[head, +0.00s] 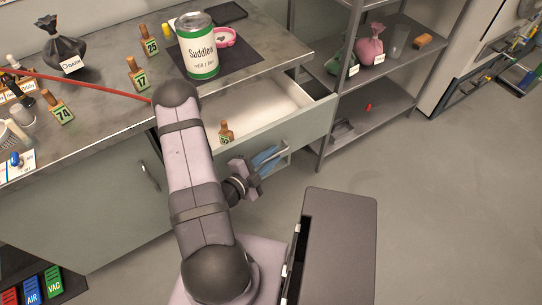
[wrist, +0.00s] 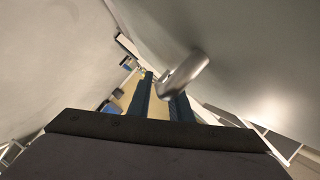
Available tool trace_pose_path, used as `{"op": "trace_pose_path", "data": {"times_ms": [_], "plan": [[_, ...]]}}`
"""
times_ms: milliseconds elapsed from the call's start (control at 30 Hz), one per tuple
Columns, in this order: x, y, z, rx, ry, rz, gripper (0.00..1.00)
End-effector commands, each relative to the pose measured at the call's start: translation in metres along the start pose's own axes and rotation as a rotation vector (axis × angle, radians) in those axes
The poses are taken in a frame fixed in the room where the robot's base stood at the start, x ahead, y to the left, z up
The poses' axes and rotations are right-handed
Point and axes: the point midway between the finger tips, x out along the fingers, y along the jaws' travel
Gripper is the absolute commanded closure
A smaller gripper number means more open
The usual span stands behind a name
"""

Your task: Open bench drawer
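The bench drawer stands pulled out in the head view, its pale inside (head: 262,98) showing and its grey-green front (head: 300,128) well clear of the bench. A small wooden numbered stand (head: 226,131) shows at the drawer's left end. My gripper (head: 256,177) is low in front of the drawer front, close to its handle. In the wrist view the silver handle (wrist: 187,72) shows near the fingertips, overlapping the right finger. The two dark blue fingers (wrist: 160,92) are apart with a gap between them. I cannot tell whether they touch the handle.
The bench top holds a green-and-white can (head: 197,50), a dark tied bag (head: 62,45) and several numbered stands. Metal shelves (head: 375,90) stand right of the drawer. The floor (head: 440,190) at the right is clear.

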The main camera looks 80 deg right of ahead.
Motion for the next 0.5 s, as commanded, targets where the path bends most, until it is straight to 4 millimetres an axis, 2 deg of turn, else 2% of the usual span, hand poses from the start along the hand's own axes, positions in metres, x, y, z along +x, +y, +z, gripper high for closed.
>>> {"op": "trace_pose_path", "data": {"times_ms": [133,200,500], "plan": [[-0.0001,0.0001,0.0001,0.0,0.0,0.0,0.84],[-0.0001,0.0001,0.0001,0.0,0.0,0.0,1.0],[-0.0015,0.0044,-0.0046,-0.001,0.002,0.001,1.0]]}}
